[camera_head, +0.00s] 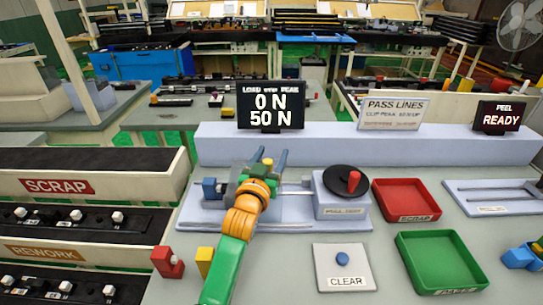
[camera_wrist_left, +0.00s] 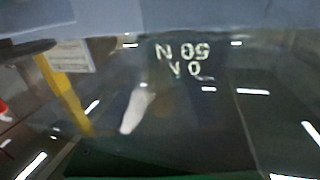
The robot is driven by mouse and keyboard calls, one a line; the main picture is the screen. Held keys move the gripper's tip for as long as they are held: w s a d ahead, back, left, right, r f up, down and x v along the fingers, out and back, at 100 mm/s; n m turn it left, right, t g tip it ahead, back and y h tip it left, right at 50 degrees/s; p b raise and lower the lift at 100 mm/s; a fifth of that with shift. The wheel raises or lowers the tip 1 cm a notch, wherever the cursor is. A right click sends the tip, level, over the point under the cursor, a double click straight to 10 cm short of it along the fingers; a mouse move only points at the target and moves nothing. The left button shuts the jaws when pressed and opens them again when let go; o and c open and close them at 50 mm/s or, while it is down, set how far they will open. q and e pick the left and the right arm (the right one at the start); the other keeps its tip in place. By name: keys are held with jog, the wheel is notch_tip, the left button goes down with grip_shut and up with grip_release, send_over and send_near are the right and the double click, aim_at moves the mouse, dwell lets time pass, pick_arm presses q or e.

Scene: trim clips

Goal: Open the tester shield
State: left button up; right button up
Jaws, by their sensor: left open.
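The tester (camera_head: 298,208) is a pale grey base with a blue block at its left and a grey box with a black dial and red knob at its right. My left gripper (camera_head: 270,156) is open above the middle of the tester, its two bluish fingers pointing away. The left wrist view shows a glassy dark area with inverted display figures (camera_wrist_left: 185,60); I cannot tell if this is the shield.
The load display (camera_head: 271,106) reads 0 N and 50 N behind the tester. A red scrap tray (camera_head: 406,201), a green tray (camera_head: 440,262) and a CLEAR button plate (camera_head: 343,267) lie to the right and front. Red (camera_head: 168,263) and yellow (camera_head: 204,262) blocks stand at front left.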

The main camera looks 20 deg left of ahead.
pick_arm(q)
jog(key=s+b, duration=0.1)
jog(key=s, duration=0.6)
jog(key=shift+s, duration=0.1)
